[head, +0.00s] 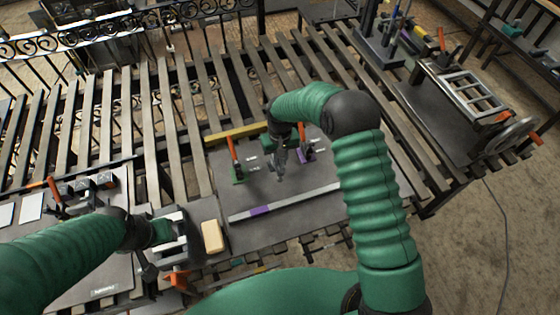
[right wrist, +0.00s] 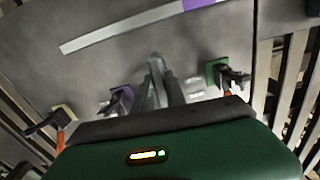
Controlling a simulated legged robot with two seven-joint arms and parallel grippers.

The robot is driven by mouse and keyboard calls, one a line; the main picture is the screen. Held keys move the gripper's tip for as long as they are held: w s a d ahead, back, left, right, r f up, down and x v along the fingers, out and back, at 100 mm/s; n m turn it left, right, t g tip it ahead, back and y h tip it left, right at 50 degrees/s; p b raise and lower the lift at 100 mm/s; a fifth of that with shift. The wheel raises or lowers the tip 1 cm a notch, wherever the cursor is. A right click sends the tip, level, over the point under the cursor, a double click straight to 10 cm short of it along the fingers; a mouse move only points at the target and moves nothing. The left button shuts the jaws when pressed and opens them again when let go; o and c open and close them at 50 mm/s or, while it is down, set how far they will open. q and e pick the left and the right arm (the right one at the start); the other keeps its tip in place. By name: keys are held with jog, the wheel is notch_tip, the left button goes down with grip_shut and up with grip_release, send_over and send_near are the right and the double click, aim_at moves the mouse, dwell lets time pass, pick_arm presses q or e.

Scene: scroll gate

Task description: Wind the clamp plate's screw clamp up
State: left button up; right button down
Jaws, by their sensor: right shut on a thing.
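The clamp plate (head: 235,213) is a dark grey sheet on the slatted bench; it also fills much of the right wrist view (right wrist: 60,75). A green-based clamp (head: 237,172) and a purple-based clamp (head: 304,154), both with orange handles, stand on it. My right gripper (head: 280,172) points down between them. Its fingers (right wrist: 160,85) are nearly together on a thin grey part, seemingly the screw clamp, which they largely hide. My left gripper (head: 172,235) is low at the left, beside a tan block; its jaws are hard to read there.
A pale bar with a purple section (head: 262,210) lies along the plate's near side. The tan block (head: 212,237) sits at its left corner. A yellow strip (head: 238,133) runs along the far edge. A framed fixture with a handwheel (head: 510,137) stands at the right.

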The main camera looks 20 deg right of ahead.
jog(key=n+b, duration=0.1)
jog(key=n, duration=0.4)
jog(key=shift+w+n, duration=0.1)
jog(key=shift+n, duration=0.2)
jog(key=n+b, duration=0.1)
jog(key=n, duration=0.9)
jog(key=shift+n, duration=2.5)
jog(key=c, duration=1.6)
grip_release()
jog(key=shift+o, duration=1.2)
jog(key=shift+f, duration=0.1)
